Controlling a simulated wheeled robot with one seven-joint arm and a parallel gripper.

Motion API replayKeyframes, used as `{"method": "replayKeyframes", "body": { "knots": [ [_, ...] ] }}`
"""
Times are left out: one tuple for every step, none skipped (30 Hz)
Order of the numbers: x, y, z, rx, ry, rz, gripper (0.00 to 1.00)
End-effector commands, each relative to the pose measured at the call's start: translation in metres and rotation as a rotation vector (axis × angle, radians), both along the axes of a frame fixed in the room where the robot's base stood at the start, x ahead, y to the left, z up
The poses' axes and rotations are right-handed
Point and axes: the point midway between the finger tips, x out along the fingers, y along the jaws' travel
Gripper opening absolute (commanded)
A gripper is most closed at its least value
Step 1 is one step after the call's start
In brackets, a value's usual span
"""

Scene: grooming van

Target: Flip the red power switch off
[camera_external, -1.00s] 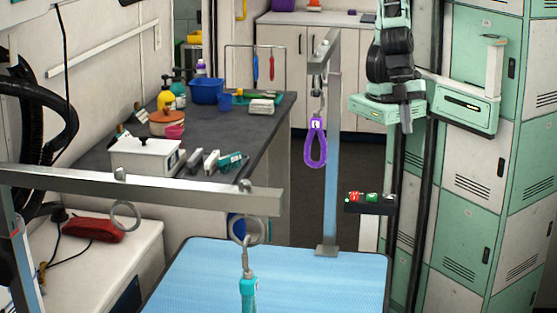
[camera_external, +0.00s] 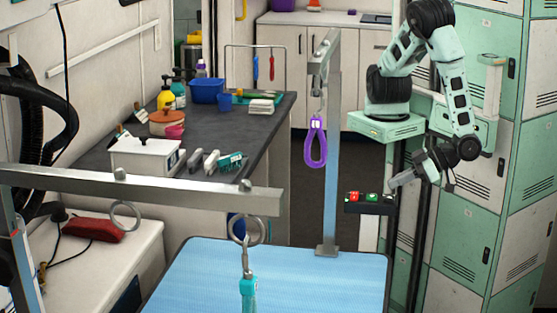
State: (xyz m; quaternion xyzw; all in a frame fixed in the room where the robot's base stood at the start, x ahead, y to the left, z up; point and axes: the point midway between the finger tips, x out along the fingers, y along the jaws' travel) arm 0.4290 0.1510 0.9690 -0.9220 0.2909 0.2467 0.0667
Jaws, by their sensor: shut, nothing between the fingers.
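My gripper (camera_external: 392,183) is shut and empty. It points left and a little down, just above and right of the box in the picture, and appears apart from it.
The blue grooming table (camera_external: 270,280) is bare on top. A grey post (camera_external: 330,170) with a purple loop (camera_external: 316,142) stands left of the box. A metal bar (camera_external: 150,190) crosses the foreground. Green and white lockers (camera_external: 470,230) stand at the right.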

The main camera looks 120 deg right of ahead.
Motion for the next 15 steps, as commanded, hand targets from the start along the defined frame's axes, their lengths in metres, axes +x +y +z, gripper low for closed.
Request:
{"method": "replayKeyframes", "body": {
  "knots": [
    [-0.011,-0.008,-0.004,-0.066,-0.023,-0.033,0.0],
    [-0.016,-0.013,-0.003,-0.103,-0.037,-0.054,0.0],
    [-0.023,-0.018,-0.002,-0.147,-0.056,-0.078,0.0],
    [-0.027,-0.022,0.0,-0.177,-0.067,-0.093,0.0],
    [-0.031,-0.025,0.001,-0.204,-0.076,-0.108,0.0],
    [-0.036,-0.028,0.002,-0.231,-0.087,-0.122,0.0],
    [-0.038,-0.03,0.004,-0.25,-0.095,-0.129,0.0],
    [-0.04,-0.031,0.004,-0.264,-0.099,-0.137,0.0],
    [-0.043,-0.033,0.005,-0.279,-0.105,-0.144,0.0],
    [-0.044,-0.034,0.006,-0.287,-0.108,-0.148,0.0],
    [-0.044,-0.034,0.007,-0.291,-0.11,-0.15,0.0],
    [-0.045,-0.035,0.007,-0.294,-0.111,-0.153,0.0],
    [-0.045,-0.035,0.007,-0.295,-0.111,-0.153,0.0],
    [-0.045,-0.035,0.007,-0.295,-0.111,-0.154,0.0],
    [-0.045,-0.035,0.007,-0.294,-0.111,-0.153,0.0]
  ]
}}
